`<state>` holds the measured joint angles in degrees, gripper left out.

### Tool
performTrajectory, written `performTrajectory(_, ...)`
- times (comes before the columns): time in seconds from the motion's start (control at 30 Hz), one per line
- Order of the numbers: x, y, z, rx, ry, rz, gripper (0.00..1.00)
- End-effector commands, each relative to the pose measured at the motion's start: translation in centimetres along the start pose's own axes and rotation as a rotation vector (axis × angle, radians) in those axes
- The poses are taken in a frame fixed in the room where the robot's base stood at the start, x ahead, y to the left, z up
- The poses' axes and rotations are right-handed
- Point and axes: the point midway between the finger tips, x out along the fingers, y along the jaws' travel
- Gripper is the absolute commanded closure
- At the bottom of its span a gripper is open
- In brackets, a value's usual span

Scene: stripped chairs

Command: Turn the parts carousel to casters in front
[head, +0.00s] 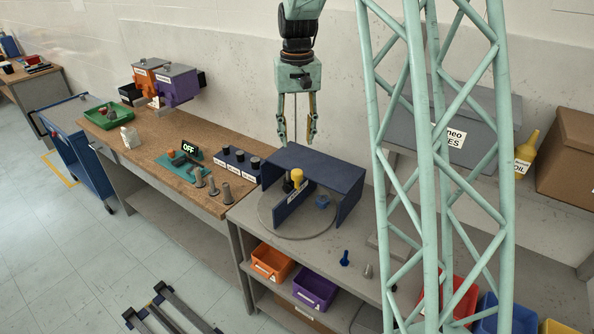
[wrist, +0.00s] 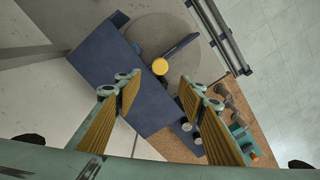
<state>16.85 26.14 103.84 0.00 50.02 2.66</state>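The parts carousel is a grey round turntable (head: 279,228) on the bench, partly under a dark blue hood (head: 318,164). A blue divider and an upright yellow knob (head: 297,176) stand on it. A small dark part (head: 288,186) sits left of the knob and a small blue part (head: 322,201) right of the divider; I cannot tell whether either is a caster. The wrist view shows the turntable (wrist: 203,58), knob (wrist: 160,66) and hood (wrist: 105,58).
A blue bolt-like part (head: 345,258) and a grey one (head: 368,271) lie on the bench right of the turntable. A block with black knobs (head: 238,160) stands to its left. A grey case (head: 450,125) is behind my lattice column. Bins (head: 271,263) sit below.

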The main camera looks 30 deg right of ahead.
Motion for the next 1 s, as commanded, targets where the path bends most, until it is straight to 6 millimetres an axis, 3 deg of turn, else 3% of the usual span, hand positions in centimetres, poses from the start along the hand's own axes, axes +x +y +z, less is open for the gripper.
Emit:
performTrajectory(0.47,1.2,0.0,0.0,0.000,-0.002,0.000,0.63)
performTrajectory(1.0,7.5,0.0,0.1,0.000,-0.002,0.000,0.63)
